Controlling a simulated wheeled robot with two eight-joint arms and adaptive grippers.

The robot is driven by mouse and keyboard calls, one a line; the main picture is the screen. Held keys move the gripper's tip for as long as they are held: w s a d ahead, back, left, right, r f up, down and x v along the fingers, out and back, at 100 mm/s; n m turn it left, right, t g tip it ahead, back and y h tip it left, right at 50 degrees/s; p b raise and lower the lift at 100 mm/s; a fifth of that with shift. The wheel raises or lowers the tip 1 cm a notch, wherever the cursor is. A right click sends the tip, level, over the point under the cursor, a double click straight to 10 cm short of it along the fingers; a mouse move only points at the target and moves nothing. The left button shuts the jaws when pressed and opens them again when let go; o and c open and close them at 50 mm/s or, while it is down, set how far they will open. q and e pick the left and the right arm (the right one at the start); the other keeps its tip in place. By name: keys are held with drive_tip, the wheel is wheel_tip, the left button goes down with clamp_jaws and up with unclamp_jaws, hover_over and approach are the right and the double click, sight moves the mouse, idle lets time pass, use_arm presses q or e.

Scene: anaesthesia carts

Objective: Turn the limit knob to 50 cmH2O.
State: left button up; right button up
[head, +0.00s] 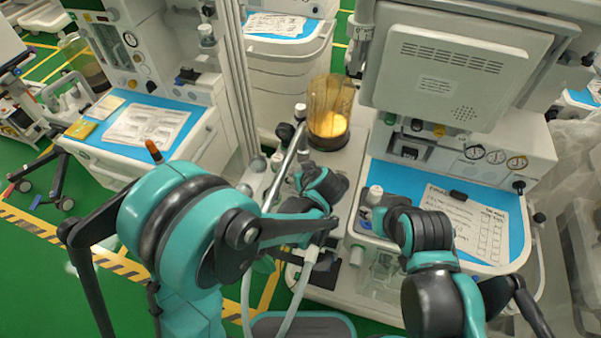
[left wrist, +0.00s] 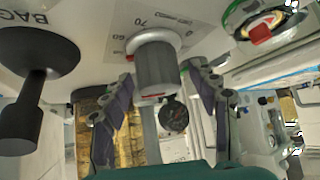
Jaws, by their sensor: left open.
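The limit knob (left wrist: 155,68) is a grey ribbed cylinder under a pale collar, at the upper middle of the left wrist view. The scale plate beside it shows 70 and part of another number; I cannot read the pointer setting. My left gripper (left wrist: 161,78) is open, with one dark finger on each side of the knob. Gaps show beside the knob, so the fingers do not look closed on it. In the head view my left wrist hides the knob area. My right arm's dark end (head: 385,218) is over the front of the middle cart; its fingers are not clear.
A black lever marked BAG (left wrist: 38,75) is close left of the knob in the wrist view. An amber canister (head: 330,110) stands behind my left wrist. A monitor (head: 445,75) overhangs the blue worktop (head: 515,225).

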use_arm(q)
drive_tip(key=v, duration=1.2)
idle(0.3)
